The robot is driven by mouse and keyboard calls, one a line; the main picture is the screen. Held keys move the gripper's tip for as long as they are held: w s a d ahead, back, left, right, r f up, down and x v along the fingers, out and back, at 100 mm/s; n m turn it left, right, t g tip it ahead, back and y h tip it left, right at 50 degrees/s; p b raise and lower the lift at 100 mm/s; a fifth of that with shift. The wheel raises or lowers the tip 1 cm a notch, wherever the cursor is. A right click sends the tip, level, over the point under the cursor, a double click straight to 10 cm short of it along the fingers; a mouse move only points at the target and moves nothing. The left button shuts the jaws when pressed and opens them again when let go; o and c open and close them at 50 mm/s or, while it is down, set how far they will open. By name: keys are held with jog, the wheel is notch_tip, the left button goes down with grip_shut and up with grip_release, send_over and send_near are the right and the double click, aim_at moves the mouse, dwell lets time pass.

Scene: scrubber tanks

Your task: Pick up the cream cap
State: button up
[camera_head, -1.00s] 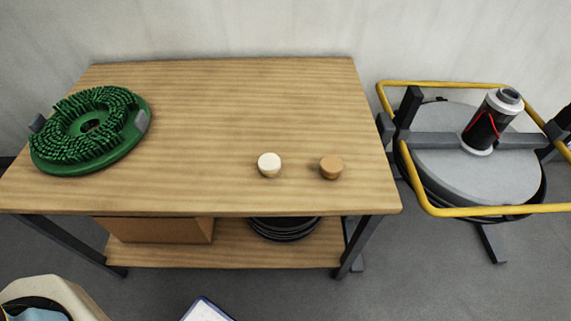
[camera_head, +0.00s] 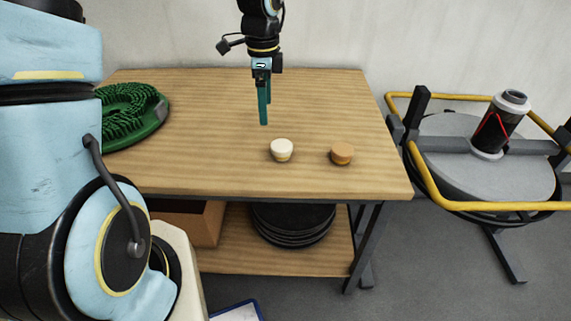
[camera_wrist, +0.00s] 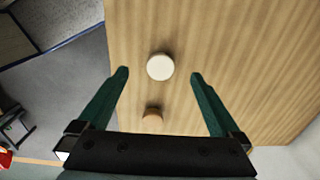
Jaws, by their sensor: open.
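The cream cap (camera_head: 281,150) stands on the wooden table, right of the table's middle and near its front edge. My gripper (camera_head: 264,122) is above the table, a little left of the cap in the head view, pointing down and empty. In the wrist view, my gripper (camera_wrist: 158,76) is open, with green fingers wide apart. The cream cap (camera_wrist: 160,67) shows between the fingertips, apart from both fingers. An orange-tan cap (camera_head: 342,154) stands to its right in the head view; it also shows below the cream cap in the wrist view (camera_wrist: 152,114).
A green brush disc (camera_head: 135,112) lies at the table's left, partly hidden by my arm. The lower shelf (camera_head: 230,258) holds a cardboard box (camera_head: 200,224) and black discs (camera_head: 292,226). A yellow-railed round stand (camera_head: 485,165) is at the right. The table's back right is clear.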

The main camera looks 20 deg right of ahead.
jog(key=d+f+m, duration=0.2)
jog(key=d+m, duration=0.1)
jog(key=d, duration=0.1)
send_over(281, 145)
jog(key=f, duration=0.4)
jog(key=shift+d+f, duration=0.25)
jog(key=shift+f, duration=0.05)
jog(key=shift+a+f+p, duration=0.2)
jog(key=shift+f+p, duration=0.55)
jog(key=shift+f, duration=2.1)
jog(key=c, duration=1.3)
